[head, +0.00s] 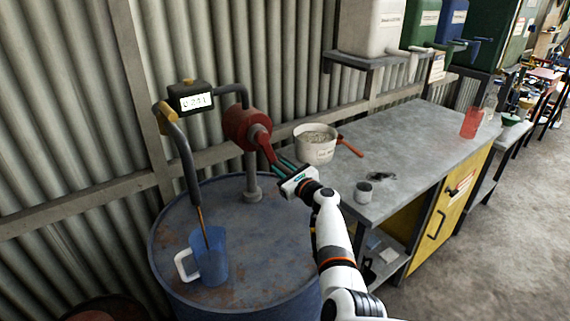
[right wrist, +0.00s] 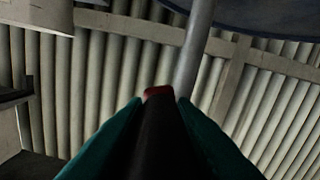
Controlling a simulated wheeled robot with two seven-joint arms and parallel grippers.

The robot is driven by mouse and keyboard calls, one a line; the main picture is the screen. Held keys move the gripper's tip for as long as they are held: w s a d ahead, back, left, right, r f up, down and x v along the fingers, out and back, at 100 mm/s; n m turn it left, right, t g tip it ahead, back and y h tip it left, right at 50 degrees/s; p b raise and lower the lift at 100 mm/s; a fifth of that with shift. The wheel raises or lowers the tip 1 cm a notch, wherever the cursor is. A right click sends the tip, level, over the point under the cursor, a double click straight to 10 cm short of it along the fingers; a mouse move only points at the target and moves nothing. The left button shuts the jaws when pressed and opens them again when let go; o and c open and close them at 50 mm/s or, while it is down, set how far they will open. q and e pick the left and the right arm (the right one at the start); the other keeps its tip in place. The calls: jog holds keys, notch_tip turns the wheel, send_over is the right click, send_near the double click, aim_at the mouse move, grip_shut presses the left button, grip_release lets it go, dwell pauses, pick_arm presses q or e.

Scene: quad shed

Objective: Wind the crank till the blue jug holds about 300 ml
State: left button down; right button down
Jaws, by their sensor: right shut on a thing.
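The blue jug (head: 210,257) with a white handle stands on top of the blue drum (head: 262,211). The spout (head: 200,215) of the hose hangs down into the jug's mouth. Its liquid level cannot be made out. The red rotary pump (head: 246,127) stands on a pipe from the drum, and its red crank (head: 266,149) points down and to the right. My right gripper (head: 284,168) is shut at the crank's handle end. The right wrist view shows its teal fingers (right wrist: 150,120) around a dark handle with a red end. My left gripper is not in view.
A meter (head: 190,97) with a small display, too blurred to read surely, sits above the hose. A grey workbench (head: 420,140) on the right bears a white tub (head: 316,149), a small grey cup (head: 363,192) and a red beaker (head: 471,123). Corrugated wall stands close behind the drum.

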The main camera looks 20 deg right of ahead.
jog(key=shift+a, duration=0.1)
dwell(0.4)
jog(key=c, duration=1.2)
grip_release()
jog(key=shift+s+f, duration=0.1)
jog(key=shift+s, duration=0.45)
jog(key=p+v, duration=0.1)
jog(key=v, duration=1)
